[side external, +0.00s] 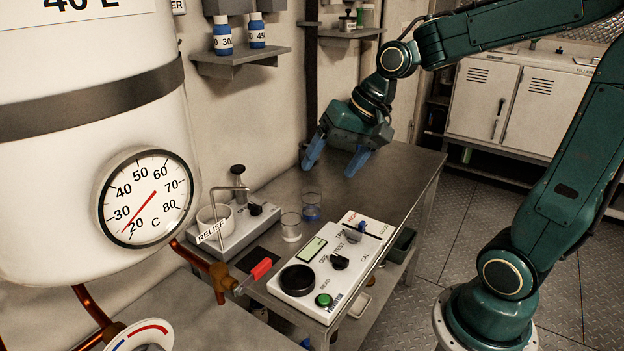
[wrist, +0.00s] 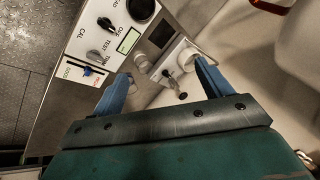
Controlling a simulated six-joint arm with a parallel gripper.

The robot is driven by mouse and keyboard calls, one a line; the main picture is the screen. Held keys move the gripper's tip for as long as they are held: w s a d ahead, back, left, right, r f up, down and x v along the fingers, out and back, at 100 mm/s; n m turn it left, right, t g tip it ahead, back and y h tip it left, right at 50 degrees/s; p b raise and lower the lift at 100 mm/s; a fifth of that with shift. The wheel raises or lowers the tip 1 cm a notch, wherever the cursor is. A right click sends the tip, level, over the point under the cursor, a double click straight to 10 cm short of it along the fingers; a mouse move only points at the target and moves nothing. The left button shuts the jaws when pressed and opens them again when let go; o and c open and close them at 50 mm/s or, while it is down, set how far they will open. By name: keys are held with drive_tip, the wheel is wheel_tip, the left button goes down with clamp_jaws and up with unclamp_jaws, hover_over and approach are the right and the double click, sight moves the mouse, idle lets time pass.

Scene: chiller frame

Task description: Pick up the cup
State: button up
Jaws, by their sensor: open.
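Two small clear cups stand upright on the steel bench in the side view. The nearer clear cup (side external: 291,228) has a pale bottom, and the farther cup (side external: 312,207) has blue in its base. In the wrist view a clear cup (wrist: 141,61) shows faintly between the fingers; I cannot tell the two cups apart there.
A white tester panel (side external: 330,262) with knobs lies right of the cups. A RELIEF unit (side external: 240,232) with a bent tube stands at left. A red-handled valve (side external: 261,268) and gauged tank (side external: 90,60) are nearer the camera. The far bench top (side external: 390,172) is clear.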

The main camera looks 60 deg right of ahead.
drive_tip(key=w+d+f+m+y, duration=0.2)
drive_tip(key=w+d+f+m, duration=0.3)
drive_tip(key=w, duration=0.2)
drive_tip(key=m+t+y, duration=0.4)
drive_tip(key=m+t, duration=0.3)
drive_tip(key=m, duration=1.1)
approach(311, 194)
drive_tip(key=a, duration=0.2)
drive_tip(key=a+r, duration=0.1)
drive_tip(key=shift+w+a, duration=0.2)
drive_tip(key=shift+w, duration=0.1)
drive_tip(key=shift+a+n, duration=0.1)
drive_tip(key=shift+n, duration=0.2)
drive_tip(key=shift+w+a+f, duration=0.15)
drive_tip(key=shift+w+a, duration=0.1)
drive_tip(key=shift+w, duration=0.25)
drive_tip(key=shift+x, duration=3.1)
drive_tip(key=shift+f, duration=0.1)
drive_tip(key=shift+c, duration=0.5)
